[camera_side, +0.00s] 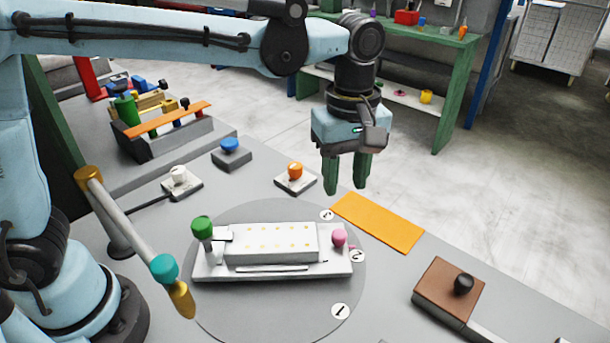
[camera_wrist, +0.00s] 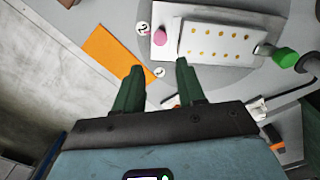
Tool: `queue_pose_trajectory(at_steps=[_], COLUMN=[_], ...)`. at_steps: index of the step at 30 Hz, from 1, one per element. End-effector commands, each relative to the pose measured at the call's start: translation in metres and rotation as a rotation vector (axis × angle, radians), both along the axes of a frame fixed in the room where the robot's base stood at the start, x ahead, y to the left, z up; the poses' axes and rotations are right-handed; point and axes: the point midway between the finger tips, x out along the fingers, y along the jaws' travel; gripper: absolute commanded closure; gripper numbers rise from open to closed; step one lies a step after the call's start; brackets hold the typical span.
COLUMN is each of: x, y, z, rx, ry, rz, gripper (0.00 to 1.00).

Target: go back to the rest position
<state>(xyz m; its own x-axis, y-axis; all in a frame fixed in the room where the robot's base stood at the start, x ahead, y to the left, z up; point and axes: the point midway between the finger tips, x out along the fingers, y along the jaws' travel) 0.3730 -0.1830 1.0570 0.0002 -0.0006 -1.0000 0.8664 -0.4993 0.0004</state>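My gripper (camera_side: 346,174) hangs above the table near its far edge, with its green fingers pointing down. In the wrist view my gripper (camera_wrist: 158,78) has its two fingers apart with nothing between them. It is clear of the round grey plate (camera_side: 225,315), which carries a white press block (camera_side: 270,243) with several small yellow dots. A green knob (camera_side: 202,228) stands at the block's left end and a pink knob (camera_side: 339,238) at its right end. The block and pink knob (camera_wrist: 160,38) also show in the wrist view.
An orange mat (camera_side: 378,222) lies right of the plate. Orange (camera_side: 295,171), white (camera_side: 179,175) and blue (camera_side: 229,146) knobs sit on small bases behind it. A tilted lever with a teal collar (camera_side: 164,268) stands at left. A brown block with a black knob (camera_side: 463,284) lies at right.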

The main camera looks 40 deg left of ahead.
Motion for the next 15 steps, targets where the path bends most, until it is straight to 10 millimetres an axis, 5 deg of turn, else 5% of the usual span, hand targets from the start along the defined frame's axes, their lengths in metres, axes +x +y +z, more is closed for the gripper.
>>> queue_pose_trajectory(at_steps=[8,15], x=[-0.002,-0.018], y=[0.011,0.067], z=[0.002,0.009], rx=[-0.010,-0.030], ry=[-0.023,-0.180], rz=[-0.039,-0.293], gripper=[0.61,0.61])
